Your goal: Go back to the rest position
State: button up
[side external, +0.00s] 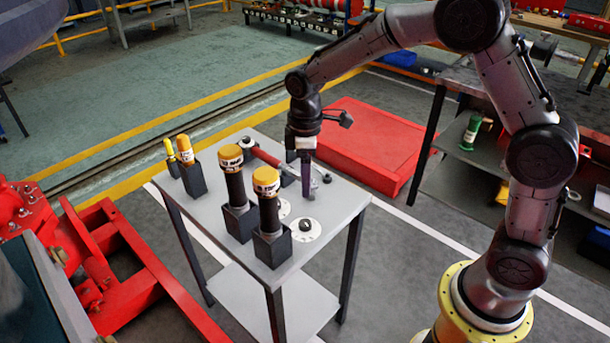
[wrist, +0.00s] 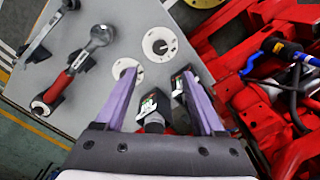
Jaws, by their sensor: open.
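My gripper (side external: 308,196) points down over the right part of the small grey table (side external: 200,228). In the wrist view its two purple fingers (wrist: 158,74) are spread apart with nothing held between them. A red-handled ratchet (side external: 262,155) lies on the table behind and left of the gripper; it also shows in the wrist view (wrist: 78,68), apart from the fingers. Two large yellow-capped black tools (side external: 232,178) (side external: 268,203) stand upright in black square holders left of the gripper. Two smaller yellow-topped tools (side external: 186,158) (side external: 171,156) stand at the far left.
White round discs (side external: 305,230) (wrist: 160,44) lie on the table, one with a dark knob. Red machinery (side external: 110,260) stands left of the table. A red box (side external: 370,140) sits on the floor behind. A shelved bench (side external: 470,150) stands at right.

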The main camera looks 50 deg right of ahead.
jog(key=s+d+r+m+t, duration=0.1)
jog(key=s+r+t, duration=0.1)
jog(key=s+r, duration=0.45)
jog(key=s+d+r+m+t, duration=0.1)
jog(key=s+d+r+t, duration=0.15)
jog(key=r, duration=0.75)
jog(key=s+f+m, duration=0.1)
jog(key=s+m, duration=0.2)
jog(key=s, duration=0.5)
jog(key=s+f+m+t, duration=0.1)
jog(key=s+m, duration=0.3)
jog(key=s, duration=0.4)
jog(key=shift+s+f, duration=0.4)
jog(key=shift+f, duration=0.2)
